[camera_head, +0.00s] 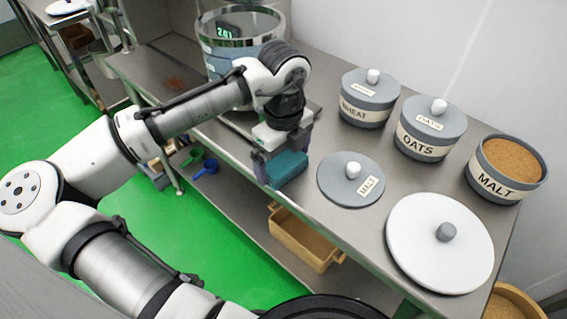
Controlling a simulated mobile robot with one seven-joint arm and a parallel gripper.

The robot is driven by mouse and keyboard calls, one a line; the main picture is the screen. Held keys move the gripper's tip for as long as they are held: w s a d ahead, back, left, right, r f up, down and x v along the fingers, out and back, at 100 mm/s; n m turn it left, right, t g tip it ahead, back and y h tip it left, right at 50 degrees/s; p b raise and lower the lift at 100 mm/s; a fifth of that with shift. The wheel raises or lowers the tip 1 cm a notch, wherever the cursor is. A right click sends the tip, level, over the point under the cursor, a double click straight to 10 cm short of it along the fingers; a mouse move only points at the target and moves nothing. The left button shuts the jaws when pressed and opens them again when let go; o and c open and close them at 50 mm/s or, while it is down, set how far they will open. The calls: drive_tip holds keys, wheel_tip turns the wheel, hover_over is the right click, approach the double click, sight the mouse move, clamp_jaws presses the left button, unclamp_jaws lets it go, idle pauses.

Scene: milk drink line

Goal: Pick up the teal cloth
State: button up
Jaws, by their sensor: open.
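The teal cloth (289,170) lies folded at the front edge of the steel table, left of the grey malt lid. My gripper (270,172) is open and pointed down right at the cloth, with one finger in front of its left end. The other finger is partly hidden by the gripper body, so I cannot tell whether either finger touches the cloth.
The grey malt lid (338,186) lies close to the right of the cloth. A white lid (420,258), the open malt canister (516,152), the oats canister (437,117) and the wheat canister (372,88) are further right. A clear container (222,57) stands behind my arm.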

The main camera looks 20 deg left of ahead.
sight(283, 161)
drive_tip(key=c, duration=0.6)
wheel_tip(283, 161, up, 20)
drive_tip(key=shift+p, duration=0.3)
drive_tip(key=o, duration=0.4)
drive_tip(key=c, duration=0.3)
